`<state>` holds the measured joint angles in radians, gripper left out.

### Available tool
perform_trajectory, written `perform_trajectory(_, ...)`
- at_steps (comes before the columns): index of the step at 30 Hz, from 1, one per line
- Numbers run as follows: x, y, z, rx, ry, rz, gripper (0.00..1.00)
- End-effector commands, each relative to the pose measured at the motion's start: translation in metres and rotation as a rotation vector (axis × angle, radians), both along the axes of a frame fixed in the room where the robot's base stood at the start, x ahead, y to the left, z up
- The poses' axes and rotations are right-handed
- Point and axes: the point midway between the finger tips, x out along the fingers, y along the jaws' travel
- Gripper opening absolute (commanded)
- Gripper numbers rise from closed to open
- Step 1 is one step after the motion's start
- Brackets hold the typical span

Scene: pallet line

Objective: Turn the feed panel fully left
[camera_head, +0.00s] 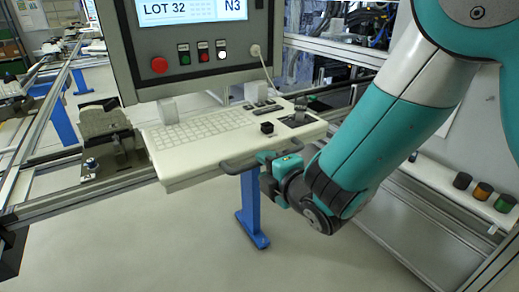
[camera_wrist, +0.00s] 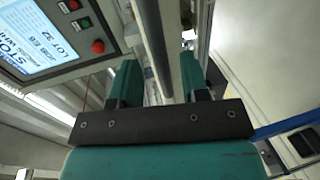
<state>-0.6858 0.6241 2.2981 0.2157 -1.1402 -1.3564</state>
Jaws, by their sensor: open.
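The feed panel (camera_head: 190,45) is a grey console with a lit screen reading "LOT 32", a red button and smaller buttons. Its light keyboard shelf (camera_head: 200,165) carries a dark handle bar (camera_head: 236,169) along the front edge. My gripper (camera_head: 265,160) is at the right part of this bar, below the shelf's front right. In the wrist view my gripper (camera_wrist: 158,78) is open, with a dark bar (camera_wrist: 153,40) running between its two fingers. I cannot tell whether either finger touches it. The panel (camera_wrist: 55,40) shows sideways at upper left there.
A joystick block (camera_head: 297,118) sits on the shelf's right end. A blue post (camera_head: 251,210) stands below the shelf. Metal rails (camera_head: 80,190) run at left. A ledge with several coloured jars (camera_head: 481,191) is at right. The floor (camera_head: 160,250) in front is clear.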

Motion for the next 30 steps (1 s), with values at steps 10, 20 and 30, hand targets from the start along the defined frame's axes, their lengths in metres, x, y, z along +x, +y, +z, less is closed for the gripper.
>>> perform_trajectory(10, 0.026, 0.017, -0.006, -0.001, 0.001, 0.000, 0.41)
perform_trajectory(20, 0.026, 0.018, -0.007, -0.001, 0.000, 0.000, 0.21)
perform_trajectory(30, 0.026, 0.017, -0.007, -0.002, 0.000, -0.003, 0.00)
